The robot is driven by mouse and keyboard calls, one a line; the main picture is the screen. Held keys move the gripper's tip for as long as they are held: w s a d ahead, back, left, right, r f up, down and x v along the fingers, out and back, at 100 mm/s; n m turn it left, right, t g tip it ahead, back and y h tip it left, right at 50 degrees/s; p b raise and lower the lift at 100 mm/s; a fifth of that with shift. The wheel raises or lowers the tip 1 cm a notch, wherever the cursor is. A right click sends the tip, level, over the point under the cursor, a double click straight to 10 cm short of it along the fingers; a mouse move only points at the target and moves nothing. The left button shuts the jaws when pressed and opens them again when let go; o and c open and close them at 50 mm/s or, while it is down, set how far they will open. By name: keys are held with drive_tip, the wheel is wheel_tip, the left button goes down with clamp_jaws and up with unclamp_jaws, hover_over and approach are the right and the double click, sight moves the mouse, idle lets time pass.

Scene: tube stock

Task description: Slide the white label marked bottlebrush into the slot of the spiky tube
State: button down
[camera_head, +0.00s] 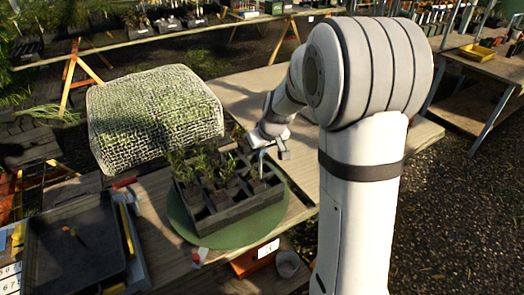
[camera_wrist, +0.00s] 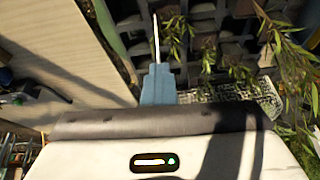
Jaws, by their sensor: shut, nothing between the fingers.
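My gripper (camera_head: 262,158) is over the back right part of a dark crate of tubes (camera_head: 240,217). Its blue fingers (camera_wrist: 157,86) are shut together in the wrist view. A thin white strip (camera_wrist: 156,40), seen edge-on, shows just beyond the fingertips; I cannot tell whether it is the label, and no writing shows. The crate holds several leafy seedlings (camera_head: 205,172). In the wrist view, narrow-leaved plants (camera_wrist: 295,65) stand at right among the dark tube cells. I cannot tell which tube is the spiky one, and its slot is not clear.
The crate stands on a round green mat (camera_head: 183,222) on a wooden bench. A mesh-covered mound (camera_head: 152,115) is behind left. A black tray (camera_head: 70,250) lies at front left. An orange box (camera_head: 254,260) and grey pot (camera_head: 288,264) are in front. Bare bench (camera_head: 245,95) lies behind.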

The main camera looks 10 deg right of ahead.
drive_tip(key=shift+f+b, duration=1.85)
drive_tip(key=shift+f, duration=0.25)
drive_tip(key=shift+f+b, duration=0.25)
drive_tip(key=shift+b, duration=0.15)
drive_tip(key=c, duration=1.7)
unclamp_jaws()
drive_tip(key=shift+r, duration=0.15)
drive_tip(key=v, duration=0.7)
drive_tip(key=shift+s+r, duration=0.15)
drive_tip(key=shift+r, duration=0.2)
